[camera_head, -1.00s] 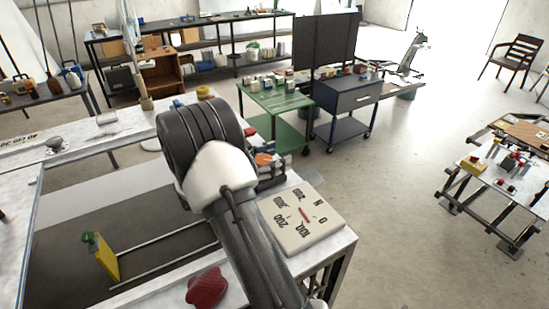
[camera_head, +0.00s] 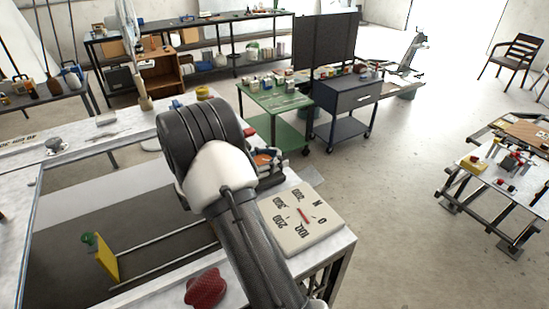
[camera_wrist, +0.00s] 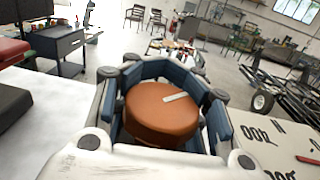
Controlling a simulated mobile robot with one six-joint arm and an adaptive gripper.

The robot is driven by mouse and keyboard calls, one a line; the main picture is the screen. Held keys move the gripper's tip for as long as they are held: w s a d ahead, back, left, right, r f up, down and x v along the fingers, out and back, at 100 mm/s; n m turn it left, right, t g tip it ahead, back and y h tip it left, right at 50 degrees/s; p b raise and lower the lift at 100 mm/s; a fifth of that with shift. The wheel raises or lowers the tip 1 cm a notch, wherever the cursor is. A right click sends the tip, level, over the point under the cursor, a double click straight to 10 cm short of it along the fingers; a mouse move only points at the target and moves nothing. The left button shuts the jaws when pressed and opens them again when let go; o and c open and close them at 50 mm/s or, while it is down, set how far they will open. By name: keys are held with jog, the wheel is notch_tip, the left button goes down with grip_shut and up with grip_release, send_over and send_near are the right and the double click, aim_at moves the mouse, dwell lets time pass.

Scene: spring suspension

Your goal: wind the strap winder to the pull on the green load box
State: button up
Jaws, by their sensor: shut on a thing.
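In the wrist view my gripper (camera_wrist: 165,108) is shut on a round orange-brown knob (camera_wrist: 160,112) with a pale mark on its top, which looks like the strap winder. The blue-grey fingers stand around its sides. A flat pale dial plate (camera_head: 300,218) marked N, 0, 100, 200 and 300 with a short red needle lies at the bench's near right corner. A yellow plate (camera_head: 107,259) with a green knob (camera_head: 88,239) stands left of my arm. I cannot make out a green load box for certain.
A dark red lump (camera_head: 206,288) lies on the bench's front rim. Small items crowd the bench behind my arm. A green cart (camera_head: 268,98) and a grey drawer cart (camera_head: 345,97) stand beyond. The floor to the right is open up to a low table (camera_head: 510,190).

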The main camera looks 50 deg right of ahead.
jog(key=shift+a, duration=0.1)
jog(key=shift+c, duration=0.2)
jog(key=shift+s+a+m+g+y+p, duration=0.2)
jog(key=shift+m+g+y, duration=0.2)
jog(key=shift+m+g, duration=0.55)
jog(key=shift+s+a+m+g+y+p, duration=0.15)
jog(key=shift+m+g+y, duration=0.35)
jog(key=shift+g, duration=0.75)
jog(key=shift+c, duration=0.2)
jog(key=shift+d, duration=0.1)
jog(key=o, duration=0.6)
jog(key=shift+o, duration=1.3)
jog(key=o, duration=0.4)
jog(key=shift+c, duration=0.2)
jog(key=v, duration=1.2)
jog(key=shift+s, duration=0.1)
